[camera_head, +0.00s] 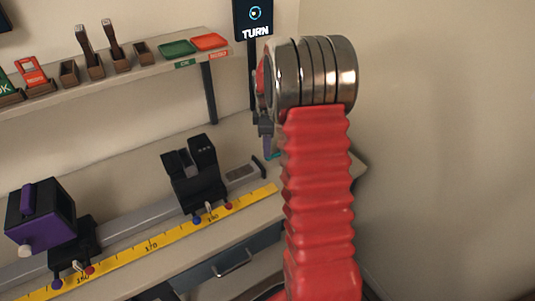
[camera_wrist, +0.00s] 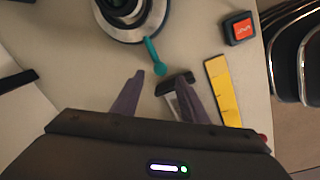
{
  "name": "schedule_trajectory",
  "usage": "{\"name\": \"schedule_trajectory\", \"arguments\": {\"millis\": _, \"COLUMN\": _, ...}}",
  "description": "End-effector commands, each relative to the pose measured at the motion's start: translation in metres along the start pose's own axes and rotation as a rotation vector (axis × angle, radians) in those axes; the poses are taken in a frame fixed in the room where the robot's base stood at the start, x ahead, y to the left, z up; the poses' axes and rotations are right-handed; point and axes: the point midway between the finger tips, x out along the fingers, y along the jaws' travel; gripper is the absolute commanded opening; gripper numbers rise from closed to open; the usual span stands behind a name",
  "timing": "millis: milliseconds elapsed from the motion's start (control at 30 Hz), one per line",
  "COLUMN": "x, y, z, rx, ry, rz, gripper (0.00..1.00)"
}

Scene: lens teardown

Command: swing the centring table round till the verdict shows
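The round centring table (camera_wrist: 122,36) shows at the top of the wrist view, cut off by the frame edge. It has a pale silver rim, a dark centre and a teal lever (camera_wrist: 151,50) ending in a round knob. My gripper (camera_wrist: 158,78) is open, its two purple-grey fingers apart, with the knob just beyond and between the tips. I cannot tell whether a finger touches it. In the head view, my arm hides most of the table, and part of my gripper (camera_head: 267,143) shows beside it. A screen (camera_head: 254,18) reads TURN below a blue ring symbol.
A yellow ruler (camera_head: 152,244) runs along a rail carrying a purple-black block (camera_head: 40,215) and a black holder (camera_head: 193,175). A shelf above holds green (camera_head: 177,48) and red (camera_head: 210,42) trays. A black box with an orange top (camera_wrist: 240,28) stands near the table.

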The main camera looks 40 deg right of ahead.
Motion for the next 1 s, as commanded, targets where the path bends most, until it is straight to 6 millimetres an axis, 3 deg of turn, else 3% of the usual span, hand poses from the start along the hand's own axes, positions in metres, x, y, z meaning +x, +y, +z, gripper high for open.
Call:
{"name": "schedule_trajectory", "arguments": {"millis": 200, "x": 0.034, "y": 0.0, "z": 0.0, "rx": 0.0, "ry": -0.001, "rz": -0.002, "gripper": 0.4}}
{"name": "schedule_trajectory", "arguments": {"millis": 400, "x": 0.051, "y": 0.0, "z": 0.0, "rx": 0.0, "ry": 0.0, "rz": -0.001, "gripper": 0.4}}
{"name": "schedule_trajectory", "arguments": {"millis": 733, "x": 0.054, "y": 0.0, "z": -0.001, "rx": -0.001, "ry": 0.0, "rz": 0.0, "gripper": 0.4}}
{"name": "schedule_trajectory", "arguments": {"millis": 1000, "x": 0.054, "y": 0.0, "z": -0.001, "rx": -0.001, "ry": 0.0, "rz": 0.0, "gripper": 0.22}}
